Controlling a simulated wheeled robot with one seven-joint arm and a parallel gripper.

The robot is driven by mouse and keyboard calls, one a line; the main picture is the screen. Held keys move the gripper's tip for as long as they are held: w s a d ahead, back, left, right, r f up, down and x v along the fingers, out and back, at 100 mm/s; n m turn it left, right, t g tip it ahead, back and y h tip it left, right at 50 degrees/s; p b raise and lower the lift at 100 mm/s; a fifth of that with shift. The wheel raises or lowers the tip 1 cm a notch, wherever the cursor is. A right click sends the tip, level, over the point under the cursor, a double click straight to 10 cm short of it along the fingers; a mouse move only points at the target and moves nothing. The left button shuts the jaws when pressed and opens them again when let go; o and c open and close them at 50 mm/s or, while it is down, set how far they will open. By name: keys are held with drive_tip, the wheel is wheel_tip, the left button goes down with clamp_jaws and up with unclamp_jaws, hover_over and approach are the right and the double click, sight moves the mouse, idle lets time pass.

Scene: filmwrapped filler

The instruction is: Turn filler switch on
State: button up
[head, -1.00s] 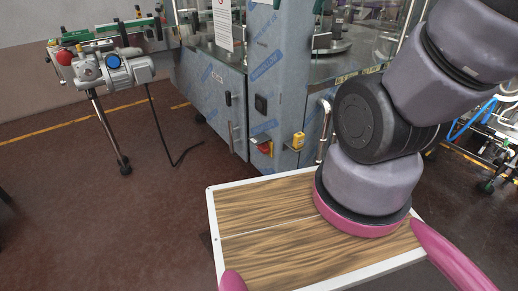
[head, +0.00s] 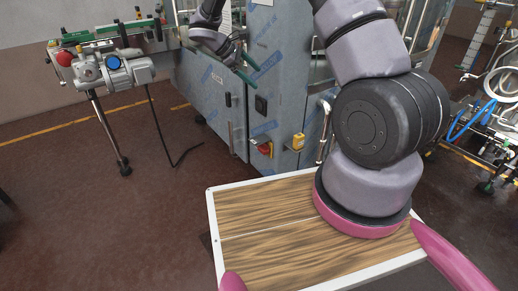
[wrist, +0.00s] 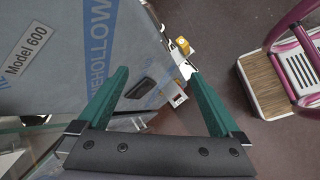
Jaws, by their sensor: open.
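The filler (head: 215,85) is a metal cabinet wrapped in blue-printed film, also in the wrist view (wrist: 75,55). A red and yellow rotary switch (head: 265,149) sits low on its front, near the corner. A yellow box (head: 298,141) is on the side face, right of it. A black panel fitting (head: 260,104) is above the red switch. My gripper (head: 256,76) has green fingers and is open and empty, in front of the upper cabinet, above the switch. In the wrist view the fingers (wrist: 158,73) are spread apart, with small yellow and white parts beyond. I cannot tell the switch's setting.
A conveyor with a motor (head: 115,70) stands at the left on a leg. My wood-topped base is below the arm. A bent metal pipe (head: 324,130) is beside the cabinet. Blue hoses and machinery (head: 480,120) are at the right. Floor (head: 60,210) at the left is clear.

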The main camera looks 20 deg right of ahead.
drive_tip(key=w+a+f+n+t+h, duration=0.1)
drive_tip(key=w+a+f+n, duration=0.15)
drive_tip(key=f, duration=0.65)
drive_tip(key=w+a+f+n+t+h, duration=0.1)
drive_tip(key=f+n+h, duration=0.15)
drive_tip(key=f, duration=0.65)
drive_tip(key=n+t, duration=0.2)
drive_tip(key=n, duration=0.3)
approach(259, 148)
drive_tip(key=shift+h, duration=0.25)
drive_tip(key=x, duration=1)
drive_tip(key=shift+a+f, duration=0.1)
drive_tip(key=shift+f, duration=0.1)
drive_tip(key=c, duration=1)
